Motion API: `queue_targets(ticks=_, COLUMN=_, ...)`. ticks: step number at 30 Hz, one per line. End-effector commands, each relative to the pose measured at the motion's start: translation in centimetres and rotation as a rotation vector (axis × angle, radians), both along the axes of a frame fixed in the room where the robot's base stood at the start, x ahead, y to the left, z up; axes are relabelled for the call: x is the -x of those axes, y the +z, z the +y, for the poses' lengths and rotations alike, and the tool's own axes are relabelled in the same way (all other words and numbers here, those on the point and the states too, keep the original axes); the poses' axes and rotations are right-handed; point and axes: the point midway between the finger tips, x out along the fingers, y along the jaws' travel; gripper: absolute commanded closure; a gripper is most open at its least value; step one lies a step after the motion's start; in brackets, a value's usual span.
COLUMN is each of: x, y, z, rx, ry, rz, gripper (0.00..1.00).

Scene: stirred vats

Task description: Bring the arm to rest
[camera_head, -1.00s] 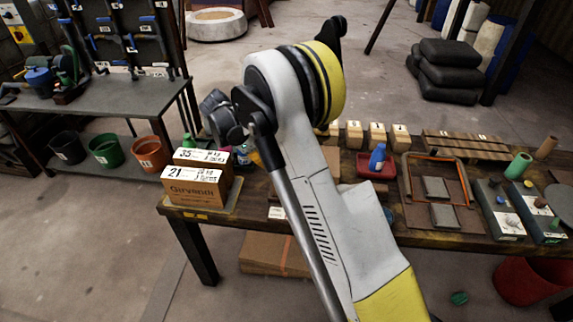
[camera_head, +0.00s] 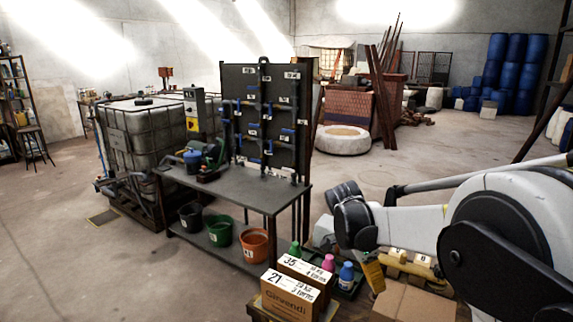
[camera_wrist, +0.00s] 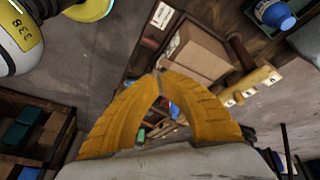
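My gripper (camera_wrist: 158,76) shows in the wrist view as two yellow fingers that meet at their tips. Nothing is held between them; shelves and small items show through the gap behind. In the head view my arm comes in from the right edge and stretches left, with its dark wrist end above the workbench goods near the two labelled boxes. The wrist end looks clear of the boxes. How far the fingers are from the goods below is hard to tell.
A labelled "21" box (camera_head: 289,297) stands in front of a "35" box (camera_head: 306,269). Pink (camera_head: 328,262) and blue (camera_head: 346,275) bottles are beside them. A plain carton (camera_head: 413,304) lies under my arm.

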Motion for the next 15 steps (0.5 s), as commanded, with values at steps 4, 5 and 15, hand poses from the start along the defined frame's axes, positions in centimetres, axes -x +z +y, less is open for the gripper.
queue_targets(ticks=4, x=4.1, y=3.9, z=0.2, rx=-0.091, ry=0.295, rz=-0.026, gripper=1.00)
queue_targets(ticks=5, x=5.0, y=4.4, z=0.3, rx=-0.105, ry=0.356, rz=-0.033, gripper=1.00)
queue_targets(ticks=15, x=15.0, y=7.5, z=2.2, rx=-0.119, ry=1.024, rz=-0.168, gripper=1.00)
